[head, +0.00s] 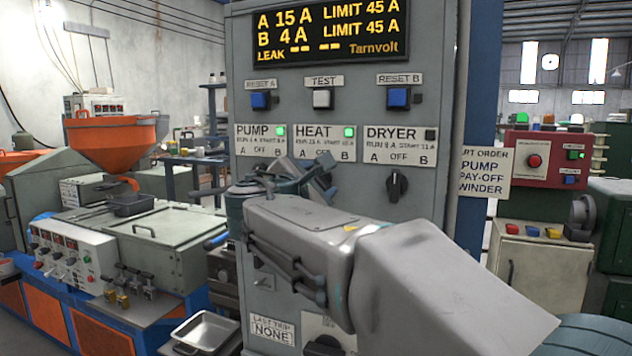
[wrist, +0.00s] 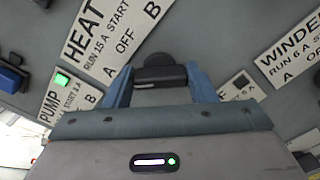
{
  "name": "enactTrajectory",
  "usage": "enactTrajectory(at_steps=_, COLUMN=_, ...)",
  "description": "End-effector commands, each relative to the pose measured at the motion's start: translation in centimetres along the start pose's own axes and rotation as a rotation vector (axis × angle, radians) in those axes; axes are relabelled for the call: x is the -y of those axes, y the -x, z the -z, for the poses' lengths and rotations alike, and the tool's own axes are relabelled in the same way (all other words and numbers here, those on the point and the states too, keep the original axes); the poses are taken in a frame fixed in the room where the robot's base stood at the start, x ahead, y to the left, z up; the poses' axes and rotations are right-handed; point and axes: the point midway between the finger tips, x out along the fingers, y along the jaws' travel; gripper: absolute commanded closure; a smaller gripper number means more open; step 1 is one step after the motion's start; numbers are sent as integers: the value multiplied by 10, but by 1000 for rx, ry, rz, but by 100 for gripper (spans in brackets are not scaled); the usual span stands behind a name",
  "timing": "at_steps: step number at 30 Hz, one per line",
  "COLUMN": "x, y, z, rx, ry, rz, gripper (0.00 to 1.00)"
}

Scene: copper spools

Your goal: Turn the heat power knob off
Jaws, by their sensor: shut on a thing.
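The heat knob (wrist: 160,72) is a black knob under the HEAT label (wrist: 110,42) in the wrist view. My gripper (wrist: 160,82) is shut on it, one blue finger on each side. In the head view my gripper (head: 312,180) reaches the panel just under the HEAT label (head: 320,143) and hides the knob there. The knob's pointer direction cannot be told. The green HEAT lamp (head: 349,132) is lit. The display (head: 330,33) reads A 15 A and B 4 A, each with limit 45 A.
The DRYER knob (head: 397,185) sits to the right, its lamp dark. The PUMP label (head: 260,143) is at the left with a lit green lamp; its knob is hidden. Reset and test buttons (head: 323,98) run above. A WINDER label (wrist: 290,55) shows in the wrist view.

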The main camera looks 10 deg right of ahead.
Motion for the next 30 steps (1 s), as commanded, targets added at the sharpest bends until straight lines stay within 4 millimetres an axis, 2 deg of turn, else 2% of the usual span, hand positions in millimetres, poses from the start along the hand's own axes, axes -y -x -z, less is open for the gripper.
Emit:
enactTrajectory(at_steps=8, x=4, y=-1, z=3, rx=1, ry=-113, rz=0, gripper=72)
enactTrajectory(at_steps=30, x=4, y=0, z=4, rx=-2, ry=-671, rz=-1, gripper=72)
